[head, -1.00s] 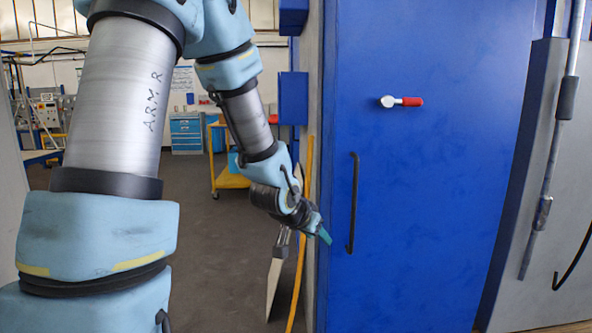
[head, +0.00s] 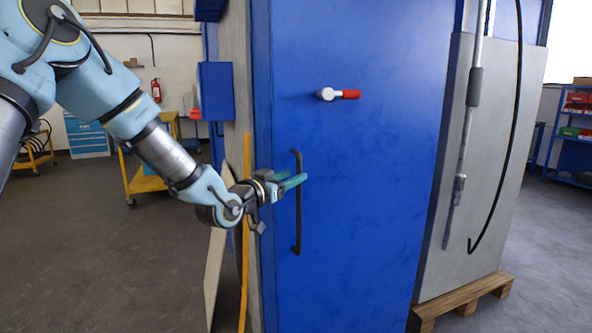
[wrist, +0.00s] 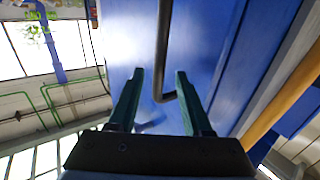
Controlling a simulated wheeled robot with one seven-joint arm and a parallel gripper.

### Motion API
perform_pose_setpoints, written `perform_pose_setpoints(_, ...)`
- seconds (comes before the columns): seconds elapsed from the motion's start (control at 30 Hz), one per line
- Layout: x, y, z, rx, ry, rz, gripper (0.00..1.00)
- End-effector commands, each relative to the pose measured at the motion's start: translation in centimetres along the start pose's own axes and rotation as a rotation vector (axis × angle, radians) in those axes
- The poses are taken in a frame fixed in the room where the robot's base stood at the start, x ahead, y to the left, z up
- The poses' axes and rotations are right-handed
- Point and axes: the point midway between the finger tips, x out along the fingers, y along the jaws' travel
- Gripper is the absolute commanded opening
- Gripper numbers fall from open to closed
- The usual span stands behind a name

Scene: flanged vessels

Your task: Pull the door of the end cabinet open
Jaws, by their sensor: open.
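The blue cabinet door (head: 365,210) stands shut in the middle of the head view. Its long black upright handle (head: 297,225) is near the door's left edge. Above it is a small lever with a silver hub and red grip (head: 350,94), lying level. My gripper (head: 294,180) is open at the upper part of the handle, reaching in from the left with green fingers. In the wrist view, the black handle (wrist: 163,45) and its bent end show between the two fingertips (wrist: 160,73). I cannot tell whether the fingers touch it.
A yellow upright strip (head: 246,230) and a blue box (head: 216,91) are at the cabinet's left side. A grey panel (head: 485,160) with a pipe and hanging black hose stands right, by a wooden pallet (head: 465,303). Open floor (head: 100,250) lies left.

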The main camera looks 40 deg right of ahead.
Motion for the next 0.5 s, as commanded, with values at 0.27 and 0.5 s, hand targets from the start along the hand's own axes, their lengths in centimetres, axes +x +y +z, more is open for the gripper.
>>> perform_pose_setpoints(0.27, 3.1, -0.1, -0.1, -0.001, 0.0, -0.002, 0.5)
perform_pose_setpoints(0.5, 3.4, -0.1, 0.1, 0.0, -0.001, -0.002, 0.5)
